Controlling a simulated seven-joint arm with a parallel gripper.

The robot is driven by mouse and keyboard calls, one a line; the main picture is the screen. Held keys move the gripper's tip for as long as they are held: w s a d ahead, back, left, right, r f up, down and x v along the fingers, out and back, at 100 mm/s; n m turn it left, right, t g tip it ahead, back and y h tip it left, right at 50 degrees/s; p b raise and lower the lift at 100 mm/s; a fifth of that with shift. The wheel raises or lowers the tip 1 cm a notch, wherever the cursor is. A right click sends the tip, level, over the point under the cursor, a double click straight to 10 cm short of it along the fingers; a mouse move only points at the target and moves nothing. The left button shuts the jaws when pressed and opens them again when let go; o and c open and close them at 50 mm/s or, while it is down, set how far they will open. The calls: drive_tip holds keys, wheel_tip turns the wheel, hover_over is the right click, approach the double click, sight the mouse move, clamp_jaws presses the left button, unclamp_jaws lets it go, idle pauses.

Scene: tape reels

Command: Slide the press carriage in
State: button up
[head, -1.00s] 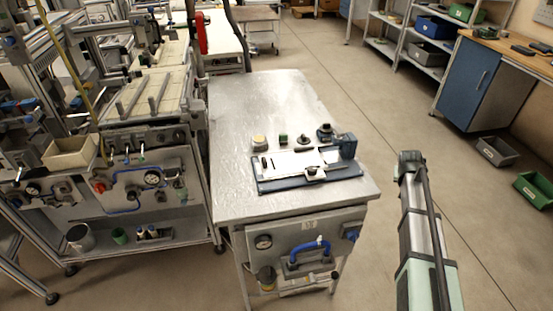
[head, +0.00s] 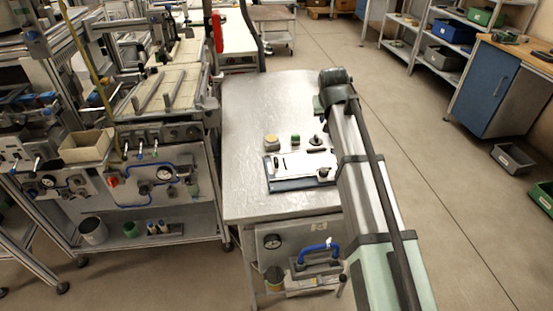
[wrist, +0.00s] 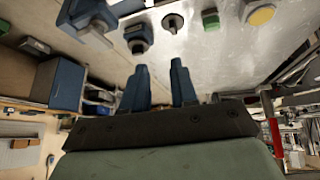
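A low fixture with a white plate (head: 290,164) on a blue base (head: 290,185) sits on the metal table's front part. A small dark knob (head: 325,173) stands at the plate's front right. I cannot tell for sure which part is the press carriage. My arm hides the fixture's right end in the head view. In the wrist view a blue block (wrist: 88,16) shows at the top left, beside a dark blue-grey piece (wrist: 138,36). My gripper (wrist: 160,66) has two blue fingers standing apart with nothing between them. Its fingers are not visible in the head view.
A yellow-topped disc (head: 271,141), a green block (head: 295,139) and a dark knobbed disc (head: 316,141) stand behind the plate. The metal table (head: 250,112) is bare at its left and back. A machine bench (head: 160,135) adjoins it on the left.

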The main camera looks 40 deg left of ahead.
sight(277, 160)
drive_tip(key=s+a+n+g, duration=0.1)
drive_tip(key=s+a, duration=0.1)
drive_tip(key=s, duration=0.4)
drive_tip(key=s+a+f+g, duration=0.1)
drive_tip(key=s+a, duration=0.1)
drive_tip(key=s, duration=0.3)
drive_tip(key=s+a+n+g, duration=0.1)
drive_tip(key=s+a, duration=0.2)
drive_tip(key=s, duration=0.3)
drive_tip(key=shift+y, duration=0.3)
drive_tip(key=x, duration=1.4)
drive_tip(key=shift+w+d, duration=0.25)
drive_tip(key=shift+c, duration=0.2)
clamp_jaws()
drive_tip(key=shift+d, duration=0.1)
